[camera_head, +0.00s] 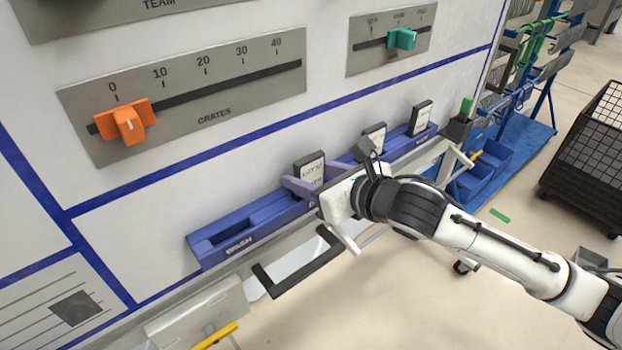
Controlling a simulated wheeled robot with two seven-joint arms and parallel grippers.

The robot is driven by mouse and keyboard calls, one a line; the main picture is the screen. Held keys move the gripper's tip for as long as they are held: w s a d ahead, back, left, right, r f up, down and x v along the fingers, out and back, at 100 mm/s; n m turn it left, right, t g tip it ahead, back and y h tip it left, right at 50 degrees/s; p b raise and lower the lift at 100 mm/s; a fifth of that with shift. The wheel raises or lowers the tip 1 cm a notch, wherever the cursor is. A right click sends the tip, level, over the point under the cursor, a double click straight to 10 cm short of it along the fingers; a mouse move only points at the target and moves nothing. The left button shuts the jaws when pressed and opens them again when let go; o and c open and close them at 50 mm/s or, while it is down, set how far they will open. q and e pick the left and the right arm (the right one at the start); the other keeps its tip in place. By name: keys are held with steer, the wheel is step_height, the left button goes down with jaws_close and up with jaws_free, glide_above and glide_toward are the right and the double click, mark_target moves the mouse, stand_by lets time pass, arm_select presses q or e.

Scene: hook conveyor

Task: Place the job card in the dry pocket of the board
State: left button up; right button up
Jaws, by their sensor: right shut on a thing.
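A small white card with a dark edge and black lettering (312,167) stands upright at the board, just right of the blue pocket marked WASH (235,226). My right gripper (308,184) is at its lower part, shut on it, with pale purple fingers beside it. The card's lower end and the pocket behind it are hidden by the gripper, as is most of that pocket's label. I cannot tell whether the card touches the pocket. Two similar cards, a middle one (376,135) and a right one (421,117), stand farther right along the pocket row. My left gripper is not in view.
An orange slider (127,122) and a green slider (402,39) sit on scales above the pockets. A ledge with a black-framed clear piece (300,262) lies below. A blue rack base (520,150) and black mesh cart (590,150) stand at right. Open floor lies in front.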

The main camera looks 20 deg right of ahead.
steer(key=o, duration=1)
steer(key=shift+f, duration=0.15)
steer(key=shift+o, duration=0.2)
